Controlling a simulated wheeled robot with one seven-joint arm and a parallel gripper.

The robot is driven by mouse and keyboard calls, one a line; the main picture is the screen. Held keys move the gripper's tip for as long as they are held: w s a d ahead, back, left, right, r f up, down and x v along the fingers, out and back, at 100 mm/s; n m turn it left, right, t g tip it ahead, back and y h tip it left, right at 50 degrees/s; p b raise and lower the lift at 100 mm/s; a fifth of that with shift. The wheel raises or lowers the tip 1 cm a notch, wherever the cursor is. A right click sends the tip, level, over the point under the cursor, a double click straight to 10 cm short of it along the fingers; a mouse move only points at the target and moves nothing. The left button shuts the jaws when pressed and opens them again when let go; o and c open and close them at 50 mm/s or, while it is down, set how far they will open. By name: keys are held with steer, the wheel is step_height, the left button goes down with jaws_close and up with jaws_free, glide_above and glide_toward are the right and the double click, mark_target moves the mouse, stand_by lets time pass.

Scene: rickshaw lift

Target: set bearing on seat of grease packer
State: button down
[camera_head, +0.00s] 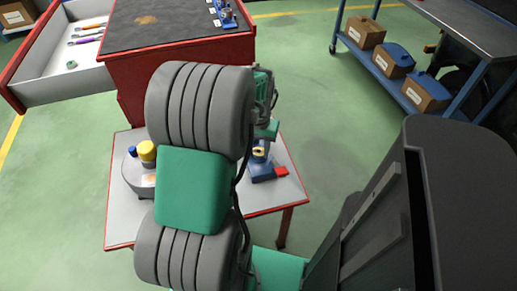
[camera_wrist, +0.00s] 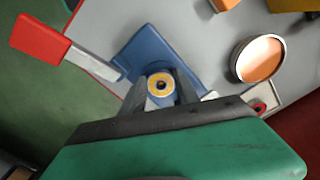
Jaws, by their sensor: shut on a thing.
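The blue grease packer (camera_wrist: 158,50) stands on the small table, with its red-ended handle (camera_wrist: 42,38) reaching to the upper left in the wrist view. The head view also shows the packer (camera_head: 262,174), partly behind my arm. My gripper (camera_wrist: 161,92) is shut on the bearing, over the near part of the packer. The packer's seat is hidden under the bearing and fingers. I cannot tell whether the bearing touches it.
A round tin with orange contents (camera_wrist: 260,58) stands right of the packer in the wrist view. A yellow-topped container (camera_head: 147,151) is at the small table's left. A red cabinet (camera_head: 180,62) with an open drawer is behind. A blue shelf cart (camera_head: 400,75) holds boxes.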

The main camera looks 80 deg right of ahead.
steer(key=shift+f, duration=0.1)
steer(key=c, duration=0.8)
jaws_free()
steer(key=shift+c, duration=0.2)
steer(key=shift+o, duration=0.2)
steer(key=o, duration=0.4)
steer(key=shift+o, duration=0.2)
step_height(320, 180, up, 8)
steer(key=p, duration=0.6)
steer(key=shift+p, duration=0.35)
steer(key=shift+w, duration=0.1)
